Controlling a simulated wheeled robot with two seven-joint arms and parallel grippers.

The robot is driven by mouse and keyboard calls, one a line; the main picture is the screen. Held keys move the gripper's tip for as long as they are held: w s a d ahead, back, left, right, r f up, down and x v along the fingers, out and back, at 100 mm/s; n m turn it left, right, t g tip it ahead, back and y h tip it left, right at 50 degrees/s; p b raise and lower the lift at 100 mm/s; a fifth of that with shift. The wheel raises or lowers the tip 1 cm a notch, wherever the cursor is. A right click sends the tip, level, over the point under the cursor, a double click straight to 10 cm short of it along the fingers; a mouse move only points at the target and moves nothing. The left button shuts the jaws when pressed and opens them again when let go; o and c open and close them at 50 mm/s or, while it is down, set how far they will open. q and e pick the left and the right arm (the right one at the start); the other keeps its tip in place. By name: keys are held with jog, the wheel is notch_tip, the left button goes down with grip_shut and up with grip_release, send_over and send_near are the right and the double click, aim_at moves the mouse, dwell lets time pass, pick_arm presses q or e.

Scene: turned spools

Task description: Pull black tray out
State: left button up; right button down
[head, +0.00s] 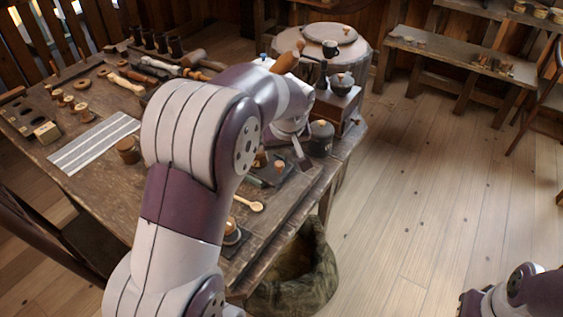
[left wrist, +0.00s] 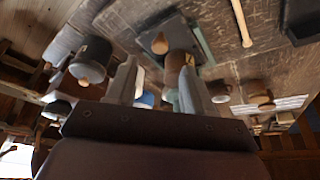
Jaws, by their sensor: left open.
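A dark flat slab or tray (head: 291,172) lies on the workbench near its right edge, with a small wooden knob-like piece on it. In the left wrist view, a dark slab (left wrist: 172,28) with a similar piece lies beyond my fingers. A second black, box-like tray (left wrist: 303,20) shows at that view's top right corner; I cannot tell which is the black tray. My left gripper (head: 303,153) is open beside the slab in the head view. Its two separated fingers also show in the left wrist view (left wrist: 158,88). My right gripper is out of view; part of my right arm shows bottom right.
A wooden spoon (head: 250,204) lies near the bench's front edge. A dark lidded pot (head: 320,138) stands close to my left gripper. A sack (head: 300,272) stands on the floor beside the workbench (head: 52,190). The floor to the right is clear.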

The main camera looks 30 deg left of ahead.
aim_at(279, 164)
pick_arm(q)
jog(key=x, duration=0.7)
jog(key=shift+f, duration=0.15)
jog(key=shift+c, duration=0.3)
